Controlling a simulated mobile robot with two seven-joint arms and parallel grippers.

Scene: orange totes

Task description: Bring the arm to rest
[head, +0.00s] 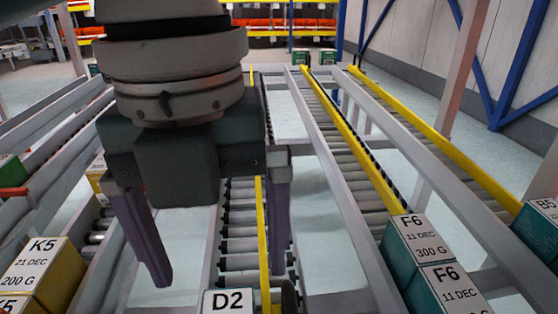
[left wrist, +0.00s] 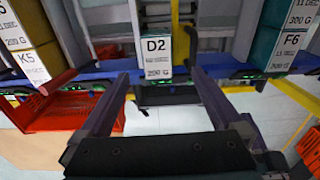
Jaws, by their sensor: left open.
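My left gripper (head: 217,268) hangs in the middle left of the head view, fingers pointing down and spread apart. Nothing shows between its fingers. In the left wrist view the open fingers (left wrist: 162,82) reach toward a white-fronted box marked D2 (left wrist: 157,56), which stands beyond the tips on a roller lane. The top of the D2 box (head: 228,302) also shows at the bottom edge of the head view, below the gripper. My right gripper is in neither view.
K5 boxes (head: 42,272) stand at the left and F6 boxes (head: 411,247) at the right, on roller lanes with yellow rails (head: 350,135). A blue beam (left wrist: 110,68) crosses the lane fronts. A red-orange tote (left wrist: 75,110) sits below at the left. Pale floor shows between lanes.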

